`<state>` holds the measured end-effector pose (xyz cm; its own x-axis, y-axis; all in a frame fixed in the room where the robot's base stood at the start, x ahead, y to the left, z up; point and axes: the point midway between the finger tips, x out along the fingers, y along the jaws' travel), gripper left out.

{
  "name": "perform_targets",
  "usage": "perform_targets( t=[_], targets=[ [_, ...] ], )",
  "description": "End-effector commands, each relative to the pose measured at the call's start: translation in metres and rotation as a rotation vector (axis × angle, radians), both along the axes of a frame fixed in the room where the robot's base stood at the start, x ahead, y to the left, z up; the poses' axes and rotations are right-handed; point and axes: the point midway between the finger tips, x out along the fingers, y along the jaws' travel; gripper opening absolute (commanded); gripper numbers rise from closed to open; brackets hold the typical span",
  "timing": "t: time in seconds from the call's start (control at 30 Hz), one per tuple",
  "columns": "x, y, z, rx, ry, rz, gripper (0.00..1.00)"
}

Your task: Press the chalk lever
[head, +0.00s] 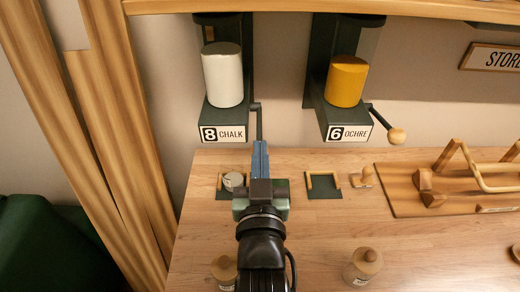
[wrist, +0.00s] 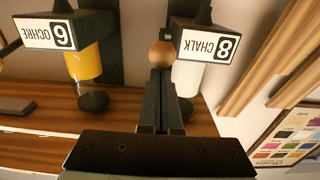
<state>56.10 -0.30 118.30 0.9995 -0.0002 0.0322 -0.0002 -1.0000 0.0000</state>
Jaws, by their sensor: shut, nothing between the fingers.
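The chalk dispenser, a dark bracket with a white cylinder (head: 222,75) and a label reading 8 CHALK (head: 223,134), hangs on the wall above the table. Its dark lever (head: 258,122) shows at the right of the label; its knob is hidden behind my fingers in the head view. In the wrist view, where things appear upside down, the round wooden knob (wrist: 161,54) is right at my fingertips, beside the chalk label (wrist: 208,46). My gripper (head: 260,145) is shut and empty, its fingers (wrist: 160,75) pointing at the knob. I cannot tell whether they touch it.
The ochre dispenser (head: 347,82) hangs to the right, its lever knob (head: 397,136) sticking out. Below chalk, a small pale-topped jar (head: 234,180) sits in a holder; another holder (head: 324,188) is empty. A wooden board with a rack (head: 400,200) lies right.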

Motion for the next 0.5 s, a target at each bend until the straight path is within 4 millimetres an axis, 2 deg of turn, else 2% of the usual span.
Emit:
perform_targets(
  t=[0.03, 0.37, 0.5],
  targets=[
    [0.000, 0.000, -0.019, 0.000, -0.023, 0.000, 0.00],
    [-0.001, 0.000, -0.039, 0.000, -0.175, 0.001, 0.00],
    [0.000, 0.000, -0.044, 0.000, -0.184, 0.000, 0.00]
  ],
)
